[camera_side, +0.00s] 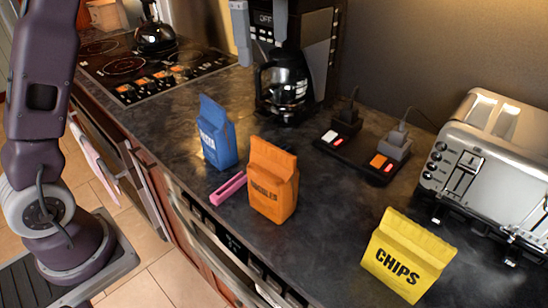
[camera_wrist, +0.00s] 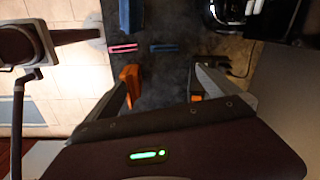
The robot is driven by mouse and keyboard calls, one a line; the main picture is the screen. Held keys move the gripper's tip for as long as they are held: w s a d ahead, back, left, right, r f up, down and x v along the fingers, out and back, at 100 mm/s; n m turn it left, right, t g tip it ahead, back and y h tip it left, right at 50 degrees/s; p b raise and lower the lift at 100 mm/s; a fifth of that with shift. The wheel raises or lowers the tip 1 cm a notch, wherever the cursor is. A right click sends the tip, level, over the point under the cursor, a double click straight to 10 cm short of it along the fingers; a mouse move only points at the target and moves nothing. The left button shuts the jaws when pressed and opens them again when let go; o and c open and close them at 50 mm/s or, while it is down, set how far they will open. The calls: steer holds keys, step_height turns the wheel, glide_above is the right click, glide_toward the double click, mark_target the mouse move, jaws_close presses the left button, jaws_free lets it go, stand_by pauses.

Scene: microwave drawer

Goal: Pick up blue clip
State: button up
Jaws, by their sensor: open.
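The blue clip (camera_wrist: 164,47) is a small dark blue bar lying on the counter in the wrist view, just right of the pink clip (camera_wrist: 123,48). I cannot make it out in the side view, where the orange bag (camera_side: 273,180) stands near the pink clip (camera_side: 228,189). My gripper (camera_wrist: 160,80) is open and empty, its two fingers spread wide above the counter. The clip appears beyond the fingertips, between them in the picture. Grey fingers also show at the top of the side view, in front of the coffee maker.
A blue bag (camera_side: 217,135) stands behind the pink clip. A yellow chips bag (camera_side: 408,255) stands at the front right. A coffee maker (camera_side: 318,50), a black power strip with plugs (camera_side: 345,152) and a toaster (camera_side: 490,155) line the back.

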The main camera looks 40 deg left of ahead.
steer(key=w+f, duration=0.1)
steer(key=f, duration=0.8)
steer(key=w+f+m, duration=0.1)
steer(key=f, duration=0.9)
steer(key=w+f+m, duration=0.1)
steer(key=f, duration=0.8)
steer(key=shift+w+a+f+g, duration=0.2)
steer(key=shift+w+f+g, duration=0.1)
steer(key=shift+g, duration=0.1)
steer(key=c, duration=1)
